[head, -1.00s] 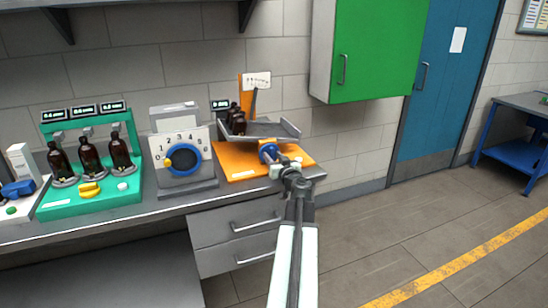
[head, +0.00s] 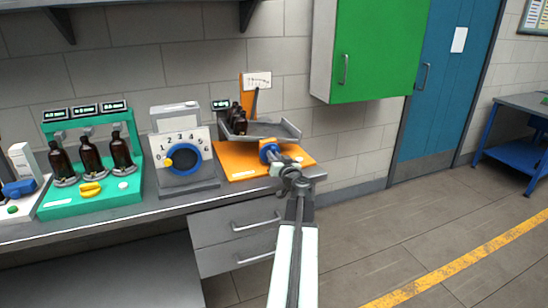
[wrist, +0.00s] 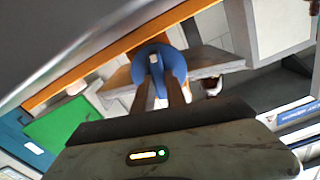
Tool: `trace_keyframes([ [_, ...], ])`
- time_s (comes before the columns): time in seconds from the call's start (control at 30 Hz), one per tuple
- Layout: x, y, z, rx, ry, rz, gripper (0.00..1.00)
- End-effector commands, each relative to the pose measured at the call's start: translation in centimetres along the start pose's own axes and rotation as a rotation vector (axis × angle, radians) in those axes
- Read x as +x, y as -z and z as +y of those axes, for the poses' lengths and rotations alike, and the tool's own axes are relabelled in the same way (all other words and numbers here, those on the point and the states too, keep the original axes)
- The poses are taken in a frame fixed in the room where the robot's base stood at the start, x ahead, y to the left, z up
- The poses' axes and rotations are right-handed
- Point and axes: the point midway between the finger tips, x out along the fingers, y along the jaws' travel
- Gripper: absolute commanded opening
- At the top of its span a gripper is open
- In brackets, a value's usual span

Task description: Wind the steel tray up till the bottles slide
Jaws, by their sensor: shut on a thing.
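The steel tray (head: 268,131) sits above an orange base (head: 237,172) on the bench in the head view, with raised sides. Several amber bottles (head: 240,124) stand close together at its left end. A blue knob (head: 268,151) is at the front of the base, below the tray. My gripper (head: 273,167) reaches it from the front. In the wrist view the two fingers (wrist: 159,88) are shut on the blue knob (wrist: 150,66). The fingers partly hide the knob. A scale with a pointer (head: 257,80) stands behind the tray; its reading is too small to tell.
Left of the tray stands a grey dial box (head: 183,153) with a blue ring. Further left a green stand (head: 93,200) holds more amber bottles (head: 91,158). A green cabinet (head: 372,50) hangs at upper right.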

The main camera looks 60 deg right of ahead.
Motion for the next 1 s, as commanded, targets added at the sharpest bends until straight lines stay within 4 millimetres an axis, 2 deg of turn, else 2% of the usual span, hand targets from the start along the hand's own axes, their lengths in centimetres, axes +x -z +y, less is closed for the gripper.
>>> trace_keyframes([
  [0.5, 0.00, -0.01, 0.48, 0.388, -0.002, 0.001, 0.00],
  [1.0, 0.02, -0.03, 0.57, 0.543, -0.002, 0.002, 0.00],
])
